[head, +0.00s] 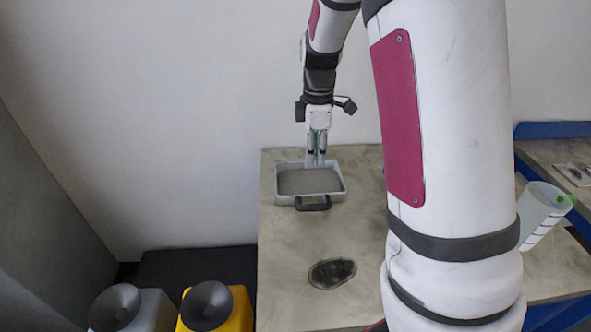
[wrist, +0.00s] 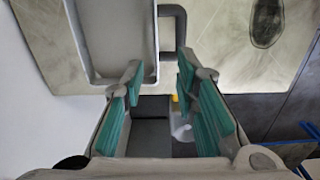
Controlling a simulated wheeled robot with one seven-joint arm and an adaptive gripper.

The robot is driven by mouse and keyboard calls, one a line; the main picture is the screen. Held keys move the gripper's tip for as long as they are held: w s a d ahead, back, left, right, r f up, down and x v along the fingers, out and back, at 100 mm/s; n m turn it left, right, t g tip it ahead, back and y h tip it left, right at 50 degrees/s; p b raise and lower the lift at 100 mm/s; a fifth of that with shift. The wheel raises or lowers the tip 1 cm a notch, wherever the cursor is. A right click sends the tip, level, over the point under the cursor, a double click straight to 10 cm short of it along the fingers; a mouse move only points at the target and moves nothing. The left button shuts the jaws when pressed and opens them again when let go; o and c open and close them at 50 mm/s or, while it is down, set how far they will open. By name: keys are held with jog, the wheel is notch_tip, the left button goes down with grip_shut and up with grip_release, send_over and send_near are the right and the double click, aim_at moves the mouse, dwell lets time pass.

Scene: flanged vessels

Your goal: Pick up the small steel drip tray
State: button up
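The small steel drip tray (head: 280,198) is a shallow, light-grey rectangular pan with a dark handle (head: 313,204) on its near side. It lies on the table near the far left corner. My gripper (head: 316,160) points down at the tray's far rim, right of its middle. In the wrist view the tray (wrist: 112,40) fills the upper left, with its handle (wrist: 175,50) beside it. My gripper (wrist: 160,72) shows two teal-padded fingers spread apart, with a corner of the tray between the tips. I cannot tell whether they touch it.
The worn table (head: 285,260) has a dark stain (head: 332,273) nearer the front. A white jug (head: 541,212) with a green spout tip stands at right, partly behind my arm. A yellow container (head: 238,308) and a grey container (head: 150,312) sit lower left. A wall rises behind.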

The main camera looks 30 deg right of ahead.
send_near(312, 192)
jog(key=s+a, duration=0.2)
jog(key=s, duration=0.1)
jog(key=shift+s+a+f+p, duration=0.1)
jog(key=shift+s+f+p, duration=0.1)
jog(key=shift+f, duration=0.8)
jog(key=shift+s+d+f+p, duration=0.1)
jog(key=shift+f+p, duration=0.05)
jog(key=shift+f, duration=0.8)
jog(key=shift+s+a+f+p, duration=0.1)
jog(key=shift+f+p, duration=0.1)
jog(key=shift+f, duration=0.8)
grip_shut()
